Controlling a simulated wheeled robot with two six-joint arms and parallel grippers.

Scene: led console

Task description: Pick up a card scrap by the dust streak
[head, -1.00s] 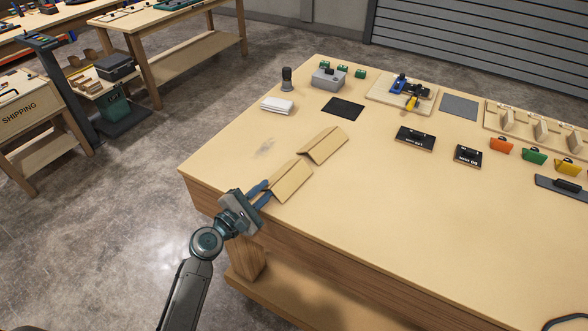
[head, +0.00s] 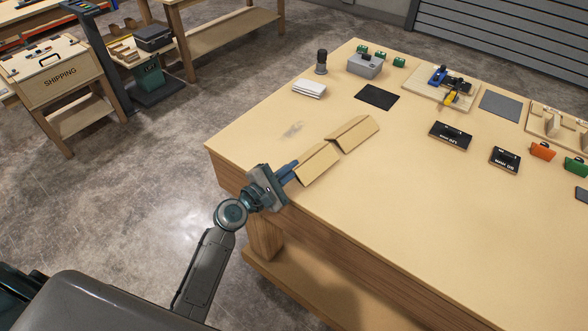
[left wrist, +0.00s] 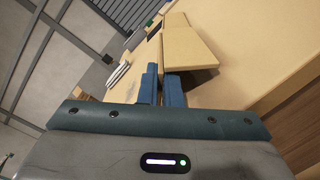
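Two folded tan card scraps lie near the table's left front edge in the head view: a nearer one (head: 318,164) and a farther one (head: 353,133), end to end. A grey dust streak (head: 292,130) marks the table just left of them. My left gripper (head: 289,173) is at the near end of the nearer scrap, its blue fingers drawn close together. The exact contact is partly hidden. My right gripper is not in view.
On the table (head: 430,220) stand a white stack (head: 309,89), a black pad (head: 377,97), a grey box (head: 365,65) and black labelled blocks (head: 451,136). The front right of the table is clear.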

